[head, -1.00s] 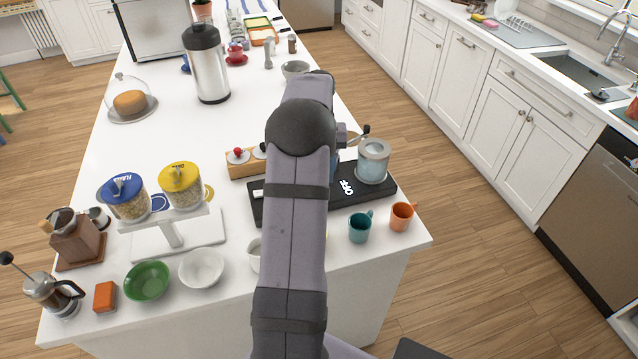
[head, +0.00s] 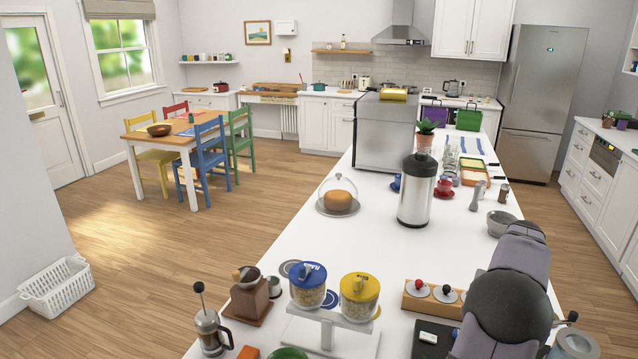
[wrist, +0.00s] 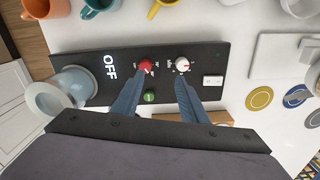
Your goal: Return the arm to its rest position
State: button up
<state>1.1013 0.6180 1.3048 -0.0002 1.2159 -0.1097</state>
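My gripper (wrist: 161,82) is open in the wrist view, with its two dark blue fingers apart and nothing held between them. It is above a black panel (wrist: 210,58) marked OFF. The fingertips are near a red knob (wrist: 146,66) and a white knob (wrist: 182,64); I cannot tell whether they touch. A green button (wrist: 149,97) lies in the gap between the fingers. In the head view my arm reaches over the counter at the lower right, and it hides the gripper there. Part of the panel (head: 424,345) shows beside the arm.
A glass container (wrist: 68,92) stands close by at the panel's left end in the wrist view. Cups line the top edge. In the head view a wooden block with knobs (head: 410,301), lidded jars (head: 309,290) and a steel flask (head: 416,192) stand left of my arm.

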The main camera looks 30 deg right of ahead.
jog(key=w+a+n, duration=0.3)
jog(key=w+a, duration=0.2)
jog(key=a, duration=0.7)
jog(key=w+a+n, duration=0.2)
jog(key=w+a, duration=0.3)
jog(key=a, duration=0.6)
jog(key=s+a+f+n, duration=0.2)
jog(key=s+a, duration=0.3)
jog(key=a, duration=0.5)
jog(key=s+a+f+n, duration=0.3)
jog(key=s+a+n, duration=0.1)
jog(key=a, duration=0.7)
jog(key=shift+s+a+f, duration=0.25)
jog(key=shift+s+f, duration=0.05)
jog(key=shift+s, duration=0.5)
notch_tip(320, 180, down, 32)
jog(key=b, duration=3.1)
jog(key=shift+r, duration=0.25)
jog(key=shift+r, duration=0.1)
